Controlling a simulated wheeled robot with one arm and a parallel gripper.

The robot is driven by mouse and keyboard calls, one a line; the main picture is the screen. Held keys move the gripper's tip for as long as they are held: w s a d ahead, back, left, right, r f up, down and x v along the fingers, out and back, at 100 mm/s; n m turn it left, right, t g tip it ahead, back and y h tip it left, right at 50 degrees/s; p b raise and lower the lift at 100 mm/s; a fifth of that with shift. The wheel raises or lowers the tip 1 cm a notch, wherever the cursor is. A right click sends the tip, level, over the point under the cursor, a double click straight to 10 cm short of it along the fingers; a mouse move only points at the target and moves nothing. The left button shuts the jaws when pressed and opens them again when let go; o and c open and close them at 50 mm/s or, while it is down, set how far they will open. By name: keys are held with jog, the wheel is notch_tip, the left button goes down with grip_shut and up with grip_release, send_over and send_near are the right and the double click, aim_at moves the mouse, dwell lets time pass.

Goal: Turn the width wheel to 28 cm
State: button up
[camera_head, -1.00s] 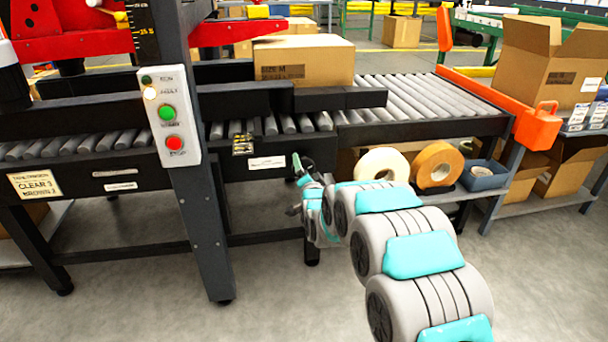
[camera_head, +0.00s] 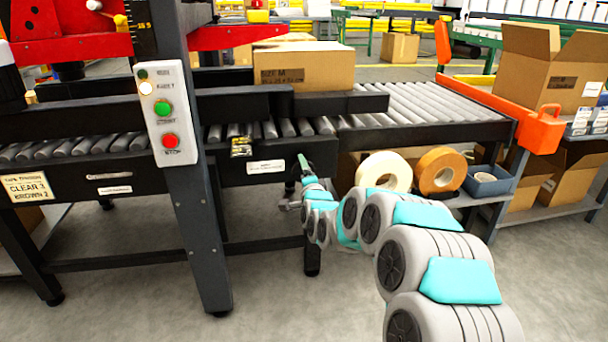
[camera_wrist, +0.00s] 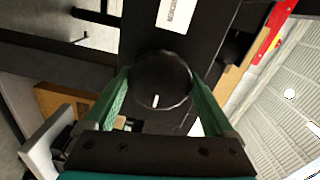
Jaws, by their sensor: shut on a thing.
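The width wheel (camera_wrist: 163,80) is a round black knob with a small white mark on its face, on the dark side of the machine frame. In the wrist view the mark points toward my gripper's base. My gripper (camera_wrist: 158,98) has its two green fingers on either side of the wheel and is shut on it. In the head view my gripper (camera_head: 304,168) is at the frame's side below the rollers, and the wheel cannot be made out there. A small yellow-and-black scale (camera_head: 241,147) sits on the frame to the left; its reading is too small to tell.
A carton (camera_head: 304,68) marked size M rests on the conveyor above. A button panel (camera_head: 165,112) is on the grey post at left. Tape rolls (camera_head: 384,172) and a blue bin (camera_head: 490,181) stand on a low shelf right of my arm. Open floor lies in front.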

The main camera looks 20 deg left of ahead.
jog(key=o, duration=1.1)
jog(key=shift+v, duration=3.9)
